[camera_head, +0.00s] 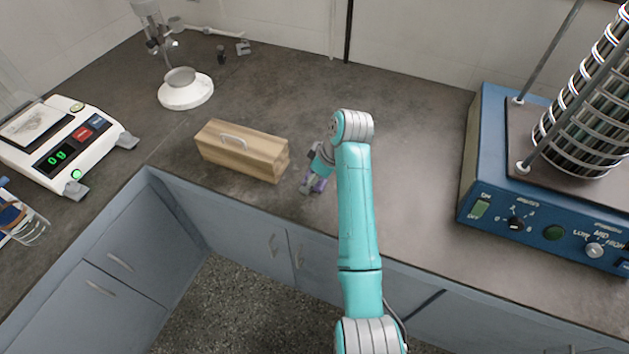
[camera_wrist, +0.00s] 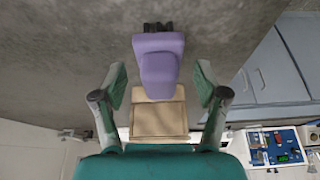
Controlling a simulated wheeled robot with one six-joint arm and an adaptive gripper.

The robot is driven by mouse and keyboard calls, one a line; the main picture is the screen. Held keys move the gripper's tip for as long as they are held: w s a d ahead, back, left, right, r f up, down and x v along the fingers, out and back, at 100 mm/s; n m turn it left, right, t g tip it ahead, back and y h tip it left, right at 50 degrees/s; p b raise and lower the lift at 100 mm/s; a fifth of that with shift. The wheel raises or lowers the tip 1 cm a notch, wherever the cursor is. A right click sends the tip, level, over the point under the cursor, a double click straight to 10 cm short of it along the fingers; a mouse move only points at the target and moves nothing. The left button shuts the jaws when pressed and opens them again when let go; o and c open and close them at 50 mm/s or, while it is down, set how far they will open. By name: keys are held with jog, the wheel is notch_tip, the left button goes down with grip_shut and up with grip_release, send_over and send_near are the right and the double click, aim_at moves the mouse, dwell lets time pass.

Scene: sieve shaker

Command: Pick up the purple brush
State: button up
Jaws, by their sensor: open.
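The purple brush (camera_wrist: 158,58) shows in the wrist view, with a purple handle and a dark bristle end at the top of the picture. Its handle lies between the two open fingers of my gripper (camera_wrist: 160,88), with a gap on each side. The arm and gripper hide most of the brush there.
A wooden box (camera_head: 240,152) with a handle stands close to the left. A blue sieve shaker (camera_head: 545,228) stands at the right. A scale (camera_head: 60,150) and a white stand (camera_head: 186,92) are at the left.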

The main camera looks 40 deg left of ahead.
jog(key=shift+x, duration=0.8)
jog(key=shift+c, duration=0.3)
jog(key=c, duration=1.2)
notch_tip(320, 180, up, 10)
jog(key=shift+r, duration=0.1)
